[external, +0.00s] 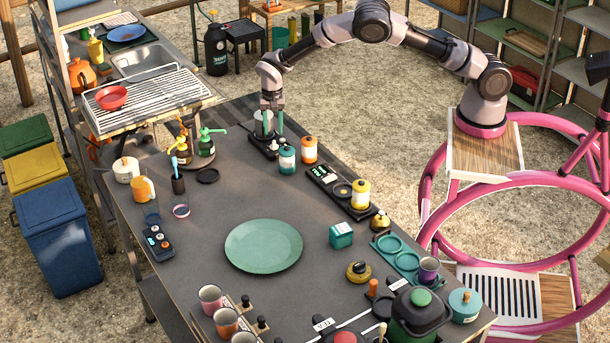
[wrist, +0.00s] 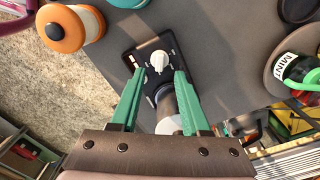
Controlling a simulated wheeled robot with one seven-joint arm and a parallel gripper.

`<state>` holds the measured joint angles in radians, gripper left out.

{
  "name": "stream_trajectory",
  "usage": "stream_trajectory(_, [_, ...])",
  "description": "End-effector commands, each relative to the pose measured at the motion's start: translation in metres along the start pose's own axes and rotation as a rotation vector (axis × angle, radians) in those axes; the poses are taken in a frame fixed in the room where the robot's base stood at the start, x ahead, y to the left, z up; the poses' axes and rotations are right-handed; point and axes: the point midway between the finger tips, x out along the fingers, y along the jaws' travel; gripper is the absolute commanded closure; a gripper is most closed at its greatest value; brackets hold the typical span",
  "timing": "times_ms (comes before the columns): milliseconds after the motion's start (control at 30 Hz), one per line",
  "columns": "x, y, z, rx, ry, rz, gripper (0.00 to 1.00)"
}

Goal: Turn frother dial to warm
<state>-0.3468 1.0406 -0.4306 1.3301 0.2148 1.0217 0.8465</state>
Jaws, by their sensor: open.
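The frother (wrist: 138,56) is a black base near the table's far end; it also shows in the external view (external: 257,143). Its dial (wrist: 159,60) is a pale knob on the base, with small pale marks around it too small to read. Behind the dial, a metallic cup (wrist: 168,124) stands on the base, partly hidden by my gripper. In the external view my gripper (external: 267,122) hangs over the frother.
Bare table surrounds the plate.

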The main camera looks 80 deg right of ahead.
Motion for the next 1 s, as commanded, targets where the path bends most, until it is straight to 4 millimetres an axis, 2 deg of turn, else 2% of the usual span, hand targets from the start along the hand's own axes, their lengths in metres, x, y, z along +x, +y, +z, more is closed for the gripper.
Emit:
stream_trajectory(100, [-0.026, -0.001, 0.001, -0.001, 0.0, -0.002, 0.54])
stream_trajectory(300, [-0.053, 0.0, 0.001, -0.001, -0.001, -0.001, 0.54])
stream_trajectory(800, [-0.067, 0.001, 0.0, -0.002, -0.004, -0.005, 0.54])
stream_trajectory(867, [-0.078, 0.003, -0.002, -0.007, -0.011, -0.016, 0.54])
stream_trajectory(967, [-0.113, 0.013, -0.005, -0.03, -0.033, -0.05, 0.54])
stream_trajectory(1000, [-0.131, 0.019, -0.006, -0.047, -0.044, -0.068, 0.54])
